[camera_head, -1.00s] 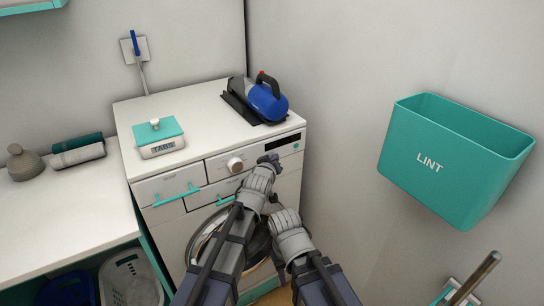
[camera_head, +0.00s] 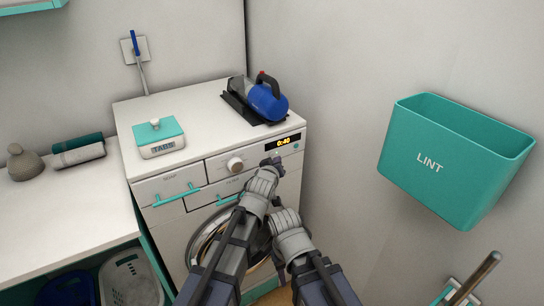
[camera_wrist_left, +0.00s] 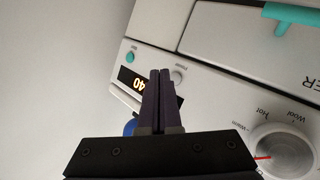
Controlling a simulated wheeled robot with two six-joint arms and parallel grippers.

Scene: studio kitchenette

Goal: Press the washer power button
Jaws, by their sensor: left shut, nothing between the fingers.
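In the left wrist view the round pale power button (camera_wrist_left: 178,77), labelled Power, sits beside the lit display (camera_wrist_left: 131,81). My left gripper (camera_head: 275,162) is shut and empty at the panel, just below the display. Its fingertips (camera_wrist_left: 160,74) are right next to the power button; I cannot tell whether they touch it. My right gripper (camera_head: 287,220) is low in front of the washer; its fingers are not clear.
The teal start button (camera_wrist_left: 131,57) and program dial (camera_wrist_left: 284,152) flank the power button. A blue handheld vacuum (camera_head: 266,102) and a tabs box (camera_head: 158,138) stand on top. A teal lint bin (camera_head: 430,165) hangs on the right wall.

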